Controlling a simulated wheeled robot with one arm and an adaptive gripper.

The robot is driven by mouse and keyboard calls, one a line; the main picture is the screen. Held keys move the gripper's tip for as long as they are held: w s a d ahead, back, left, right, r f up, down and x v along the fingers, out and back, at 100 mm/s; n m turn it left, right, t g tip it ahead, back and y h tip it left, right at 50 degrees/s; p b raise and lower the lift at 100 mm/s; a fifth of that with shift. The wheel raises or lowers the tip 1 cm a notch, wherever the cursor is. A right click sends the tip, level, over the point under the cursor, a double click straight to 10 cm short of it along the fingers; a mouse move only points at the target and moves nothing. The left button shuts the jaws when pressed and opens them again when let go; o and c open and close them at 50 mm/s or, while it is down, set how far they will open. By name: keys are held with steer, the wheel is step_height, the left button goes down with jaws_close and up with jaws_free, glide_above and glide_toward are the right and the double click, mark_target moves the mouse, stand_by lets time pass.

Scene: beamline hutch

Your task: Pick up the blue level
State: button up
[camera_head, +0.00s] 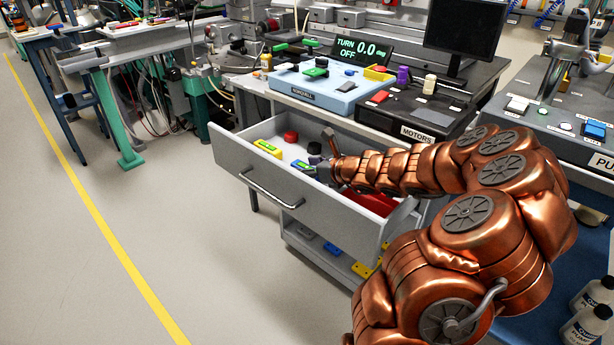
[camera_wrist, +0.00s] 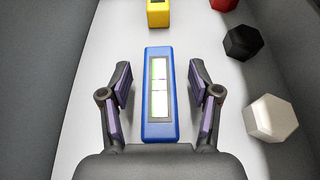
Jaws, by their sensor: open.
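The blue level (camera_wrist: 160,130) lies on the white floor of an open drawer, a long blue block with a pale vial window along its top. In the wrist view it lies lengthwise between the two open fingers of my gripper (camera_wrist: 160,95), with a gap on each side.
The drawer (camera_head: 262,184) also holds a yellow level (camera_head: 268,149), a red piece (camera_head: 291,136), a black hexagonal piece (camera_wrist: 243,42) and a white hexagonal piece (camera_wrist: 270,118). The drawer walls rise on both sides. A workbench with a monitor (camera_head: 464,28) stands behind.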

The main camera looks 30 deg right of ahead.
steer(key=shift+x, duration=0.85)
steer(key=shift+r, duration=0.1)
jaws_close()
